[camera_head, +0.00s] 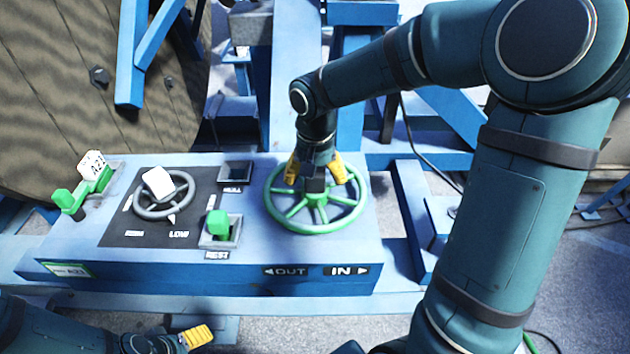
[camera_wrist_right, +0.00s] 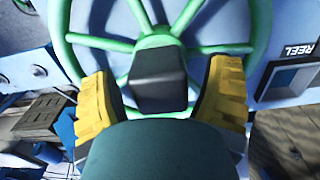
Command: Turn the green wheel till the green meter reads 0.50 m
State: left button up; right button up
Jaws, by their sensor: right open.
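The green wheel (camera_head: 287,217) is a spoked ring lying on top of the blue control box, at its right end. It fills the upper part of the right wrist view (camera_wrist_right: 262,25). My right gripper (camera_head: 315,172) is over the wheel's middle, pointing down. Its yellow fingers stand apart in the right wrist view (camera_wrist_right: 160,85), one on each side of a dark block (camera_wrist_right: 158,78) at the hub. I cannot tell whether the fingers touch the wheel. I see no readable green meter.
The blue box (camera_head: 215,283) has OUT and IN marks on its front. Left of the wheel are a dark REEL window (camera_head: 235,171), a green REST switch (camera_head: 217,222), a grey wheel (camera_head: 155,212) and a green lever (camera_head: 66,200). A large wooden reel (camera_head: 60,100) stands behind.

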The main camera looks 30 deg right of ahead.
jog(key=shift+f, duration=0.5)
jog(key=c, duration=1.3)
